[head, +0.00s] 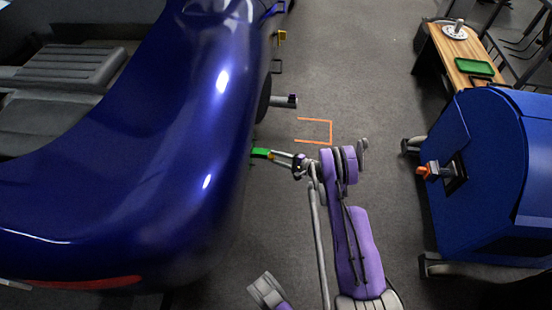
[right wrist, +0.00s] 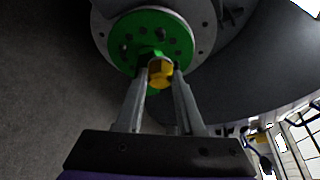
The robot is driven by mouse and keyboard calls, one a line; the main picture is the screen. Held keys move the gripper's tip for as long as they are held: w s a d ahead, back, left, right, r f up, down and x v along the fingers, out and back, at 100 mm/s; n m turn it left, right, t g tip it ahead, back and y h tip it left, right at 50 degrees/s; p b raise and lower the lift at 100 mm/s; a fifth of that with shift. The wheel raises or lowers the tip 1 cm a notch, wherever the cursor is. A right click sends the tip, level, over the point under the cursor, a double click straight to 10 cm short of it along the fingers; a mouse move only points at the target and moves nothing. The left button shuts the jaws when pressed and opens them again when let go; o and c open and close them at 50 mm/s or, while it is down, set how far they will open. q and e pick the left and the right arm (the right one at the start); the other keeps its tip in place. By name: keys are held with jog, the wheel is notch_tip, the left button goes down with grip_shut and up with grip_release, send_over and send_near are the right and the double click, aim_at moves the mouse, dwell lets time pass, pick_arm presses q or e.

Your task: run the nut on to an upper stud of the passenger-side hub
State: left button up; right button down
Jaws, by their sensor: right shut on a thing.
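The green hub (right wrist: 130,40) faces the camera in the right wrist view, with several dark studs or holes around its face. In the head view a green edge of the hub (head: 260,153) shows at the side of the blue car. My right gripper (right wrist: 160,74) is shut on a brass-coloured nut (right wrist: 161,71), held between its fingertips in front of the hub's face. Whether the nut touches a stud is hidden. In the head view my right gripper (head: 273,155) reaches left to the hub.
The blue car body (head: 130,170) fills the left. A blue machine (head: 485,170) with an orange-tipped part (head: 428,171) stands at right. A wooden bench (head: 447,48) with a green tray (head: 474,68) is behind it. Orange floor marks (head: 331,132) lie on clear floor between.

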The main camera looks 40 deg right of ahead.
aim_at(269, 158)
jog(key=shift+w+a, duration=0.8)
jog(key=shift+w, duration=0.15)
jog(key=shift+w+a, duration=0.75)
jog(key=shift+w, duration=0.3)
jog(key=shift+w+a, duration=0.1)
jog(key=shift+a, duration=0.05)
jog(key=shift+w+a+b, duration=0.6)
jog(key=shift+w+b, duration=0.1)
jog(key=shift+b, duration=0.25)
dwell(1.6)
